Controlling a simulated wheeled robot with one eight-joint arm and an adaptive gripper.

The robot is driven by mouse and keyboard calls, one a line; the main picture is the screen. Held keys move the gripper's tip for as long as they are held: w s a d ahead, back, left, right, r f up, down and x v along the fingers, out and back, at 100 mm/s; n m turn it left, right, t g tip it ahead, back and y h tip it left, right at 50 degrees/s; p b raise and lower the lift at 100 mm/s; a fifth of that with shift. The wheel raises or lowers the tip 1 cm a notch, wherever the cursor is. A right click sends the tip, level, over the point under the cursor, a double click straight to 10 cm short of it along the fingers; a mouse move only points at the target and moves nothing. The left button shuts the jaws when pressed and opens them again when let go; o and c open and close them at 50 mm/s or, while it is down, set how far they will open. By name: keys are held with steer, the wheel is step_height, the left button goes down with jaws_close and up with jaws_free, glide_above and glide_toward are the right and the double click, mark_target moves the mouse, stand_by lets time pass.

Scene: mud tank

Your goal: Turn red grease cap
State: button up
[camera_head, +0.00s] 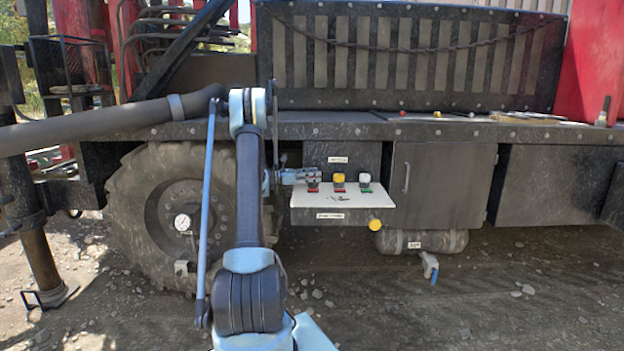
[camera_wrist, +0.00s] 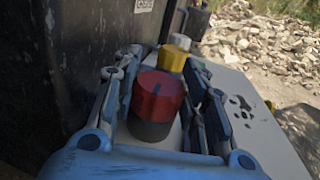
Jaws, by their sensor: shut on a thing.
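The red grease cap (camera_wrist: 157,97) is a short red cylinder on a dark base, standing on a light shelf (camera_head: 329,202). In the wrist view it sits between the two fingers of my gripper (camera_wrist: 160,92), which is shut on it. In the head view my gripper (camera_head: 308,175) reaches in from the left at the shelf's left end, and the red cap (camera_head: 313,187) is partly hidden there. A yellow cap (camera_wrist: 172,58) and a white cap (camera_wrist: 181,41) stand beyond it in a row.
A dark panel wall (camera_wrist: 85,75) rises close behind the caps. A yellow round knob (camera_head: 375,224) is below the shelf's right end. A cabinet with a handle (camera_head: 430,185) is to the right. A large tyre (camera_head: 165,205) stands left of my arm.

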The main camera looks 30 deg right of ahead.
steer(key=shift+w+m+g+y, duration=0.1)
steer(key=shift+m+g+y, duration=0.95)
steer(key=shift+g, duration=0.5)
steer(key=shift+w+m+g+y, duration=0.1)
steer(key=shift+m+g+y, duration=0.65)
steer(key=shift+m+g, duration=0.65)
steer(key=shift+s+g, duration=0.1)
steer(key=shift+g, duration=0.15)
steer(key=o, duration=1.1)
steer(key=shift+s+n, duration=0.1)
steer(key=shift+n, duration=0.15)
